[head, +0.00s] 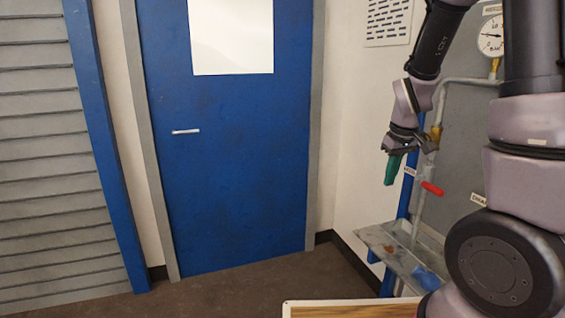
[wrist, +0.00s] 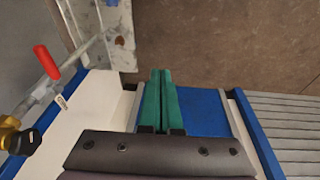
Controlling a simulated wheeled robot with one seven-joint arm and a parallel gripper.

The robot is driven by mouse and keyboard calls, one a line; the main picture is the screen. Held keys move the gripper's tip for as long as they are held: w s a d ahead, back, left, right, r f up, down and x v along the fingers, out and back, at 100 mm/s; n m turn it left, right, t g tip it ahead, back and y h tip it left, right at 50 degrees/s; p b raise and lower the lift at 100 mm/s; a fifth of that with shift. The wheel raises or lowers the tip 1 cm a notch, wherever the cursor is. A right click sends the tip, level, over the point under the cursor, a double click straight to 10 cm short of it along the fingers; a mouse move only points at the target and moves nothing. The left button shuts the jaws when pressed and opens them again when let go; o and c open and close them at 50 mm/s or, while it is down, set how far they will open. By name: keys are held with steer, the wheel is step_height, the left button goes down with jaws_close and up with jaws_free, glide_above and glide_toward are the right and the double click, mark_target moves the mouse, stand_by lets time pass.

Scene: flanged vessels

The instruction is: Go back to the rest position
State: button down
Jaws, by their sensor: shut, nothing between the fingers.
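My gripper (head: 392,170) has green fingers and hangs pointing down at the right of the head view, in front of the pale wall and left of the pipework. In the wrist view the two green fingers (wrist: 160,100) lie side by side, closed together with nothing between them. My arm comes down from the upper right of the head view and hides part of the panel and pipes behind it.
A pipe with a red-handled valve (head: 432,188) and a pressure gauge (head: 491,36) stands close right of my gripper. A grey metal tray (head: 405,262) is below. A blue door (head: 235,180) is behind, left. A wooden-topped surface (head: 350,309) edges the bottom. Floor before the door is clear.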

steer(key=s+a+r+m+t+y, duration=0.1)
steer(key=s+a+r+m+t, duration=0.1)
steer(key=s+r, duration=0.5)
steer(key=s+a+r+m+t+y, duration=0.1)
steer(key=s+r+m, duration=0.4)
steer(key=r, duration=0.9)
steer(key=s+a+t, duration=0.1)
steer(key=s, duration=0.2)
steer(key=shift+s+a+r+m+t, duration=0.15)
steer(key=shift+s+a+m+t, duration=0.05)
steer(key=shift+m+t, duration=0.1)
